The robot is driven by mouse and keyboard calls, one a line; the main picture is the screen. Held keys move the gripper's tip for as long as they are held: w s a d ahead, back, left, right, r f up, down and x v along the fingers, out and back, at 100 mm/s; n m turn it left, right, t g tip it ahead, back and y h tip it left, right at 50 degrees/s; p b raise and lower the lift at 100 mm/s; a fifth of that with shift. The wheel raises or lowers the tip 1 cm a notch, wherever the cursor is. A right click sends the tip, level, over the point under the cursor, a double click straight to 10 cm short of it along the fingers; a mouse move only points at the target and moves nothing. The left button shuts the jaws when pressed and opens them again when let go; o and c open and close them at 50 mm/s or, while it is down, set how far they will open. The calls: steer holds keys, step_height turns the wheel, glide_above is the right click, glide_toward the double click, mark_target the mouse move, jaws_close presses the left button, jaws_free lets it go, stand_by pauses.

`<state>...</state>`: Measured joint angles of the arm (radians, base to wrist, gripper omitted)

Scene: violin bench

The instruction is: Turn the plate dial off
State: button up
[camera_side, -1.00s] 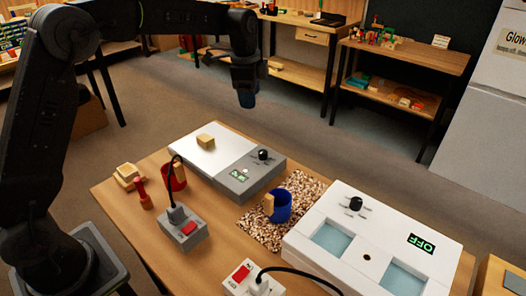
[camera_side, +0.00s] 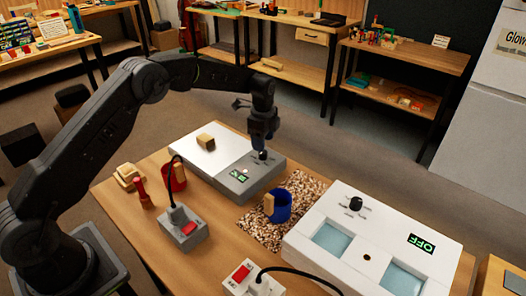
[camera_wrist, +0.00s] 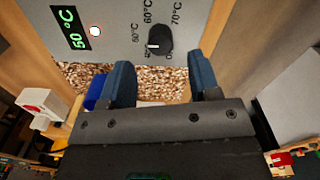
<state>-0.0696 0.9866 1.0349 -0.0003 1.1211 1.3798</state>
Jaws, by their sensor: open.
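The plate dial is a black knob (camera_side: 263,155) on the grey control panel (camera_side: 238,187) of the hot plate. It also shows in the wrist view (camera_wrist: 160,38), with a white pointer mark and temperature labels around it. The green display (camera_wrist: 70,27) there reads 50 °C, and a small white light (camera_wrist: 95,31) is lit beside it. My gripper (camera_side: 262,143) points down, just above the dial in the side view. In the wrist view its two blue fingers (camera_wrist: 163,80) are apart and empty, and the dial shows between and beyond the tips. I cannot tell whether they touch it.
A wooden block (camera_side: 206,142) sits on the plate's pale top (camera_side: 195,155). A blue mug (camera_side: 281,206) stands on the speckled mat (camera_side: 255,232). A white bath unit (camera_side: 375,250) reading OFF is at right. A red mug (camera_side: 174,178) and switch box (camera_side: 183,230) stand at left.

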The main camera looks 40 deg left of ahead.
mark_target(263, 155)
step_height(263, 155, down, 5)
steer(key=shift+r, duration=0.1)
stand_by(0.3)
steer(key=c, duration=0.9)
